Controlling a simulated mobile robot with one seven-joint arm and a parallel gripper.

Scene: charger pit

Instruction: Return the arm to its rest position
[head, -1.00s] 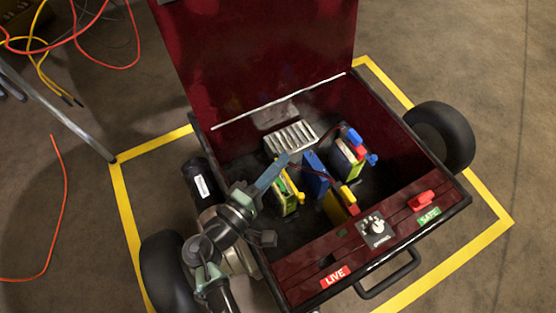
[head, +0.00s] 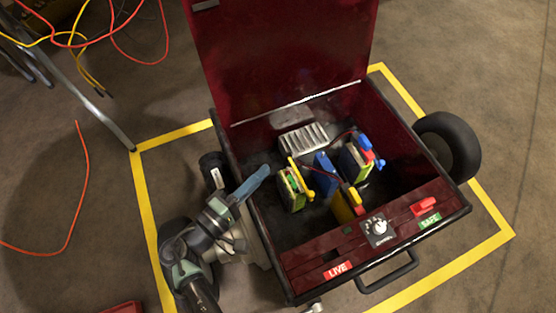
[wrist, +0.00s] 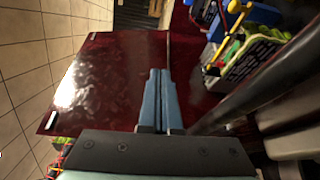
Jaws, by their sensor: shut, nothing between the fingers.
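My gripper (head: 262,173) is over the left rim of the dark red charger box (head: 315,267) in the head view, with its blue-grey fingers together and nothing between them. In the wrist view the shut fingers (wrist: 161,100) point toward the red lid (wrist: 105,75). My arm (head: 205,235) comes up from the bottom left, outside the box. The fingertips are left of the green-and-yellow battery (head: 291,190) and apart from it.
The box holds a blue block (head: 325,172), a yellow block with a red cap (head: 347,204) and another battery (head: 355,158). The red lid (head: 285,50) stands open behind. A metal leg (head: 85,100) and orange cable (head: 78,200) are at left. Floor inside the yellow tape (head: 150,215) is partly free.

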